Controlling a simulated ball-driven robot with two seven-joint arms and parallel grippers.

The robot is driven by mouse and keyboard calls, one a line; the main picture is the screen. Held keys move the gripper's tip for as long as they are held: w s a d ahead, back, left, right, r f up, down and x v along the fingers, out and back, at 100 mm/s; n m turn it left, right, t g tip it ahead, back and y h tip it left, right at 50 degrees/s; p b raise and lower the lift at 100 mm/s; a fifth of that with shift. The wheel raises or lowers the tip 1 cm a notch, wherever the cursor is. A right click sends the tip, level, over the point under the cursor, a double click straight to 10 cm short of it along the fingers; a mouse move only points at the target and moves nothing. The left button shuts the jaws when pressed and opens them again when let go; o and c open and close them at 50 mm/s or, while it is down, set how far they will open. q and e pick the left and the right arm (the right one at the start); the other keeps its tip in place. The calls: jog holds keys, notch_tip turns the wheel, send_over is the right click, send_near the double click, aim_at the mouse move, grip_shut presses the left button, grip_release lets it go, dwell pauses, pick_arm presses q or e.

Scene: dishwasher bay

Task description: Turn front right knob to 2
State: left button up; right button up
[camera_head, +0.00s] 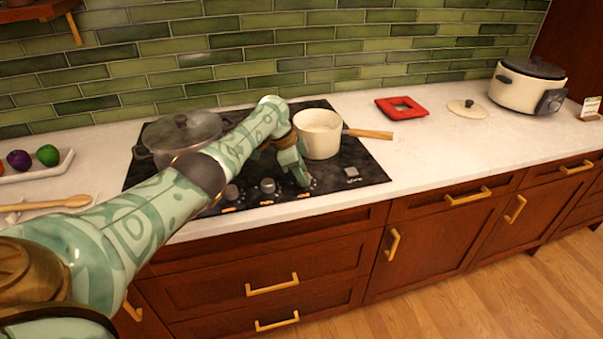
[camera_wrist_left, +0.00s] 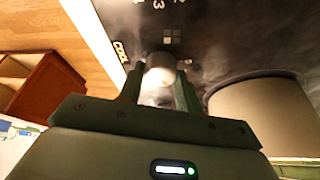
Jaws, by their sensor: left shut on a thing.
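The black cooktop (camera_head: 352,158) has a row of knobs along its front edge. Two silver knobs, the left one (camera_head: 231,193) and the middle one (camera_head: 267,186), show in the head view. My left gripper (camera_head: 302,179) is at the right end of this row. In the left wrist view my left gripper (camera_wrist_left: 160,88) is shut on a silver knob (camera_wrist_left: 160,68), with one finger on each side. In the head view the gripper hides this knob. The printed marks near the knob are too small or cut off to tell its setting. My right gripper is not in view.
A cream saucepan (camera_head: 318,136) with a wooden handle stands close behind the gripper. A grey lidded pot (camera_head: 180,133) stands on the cooktop's left, partly behind my arm. A red square trivet (camera_head: 402,107), a lid (camera_head: 467,107) and a slow cooker (camera_head: 527,85) are on the right counter.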

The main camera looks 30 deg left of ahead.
pick_arm(q)
jog(key=o, duration=1)
jog(key=p+v, duration=0.7)
jog(key=v, duration=0.9)
jog(key=shift+r+p, duration=0.15)
jog(key=shift+p, duration=0.25)
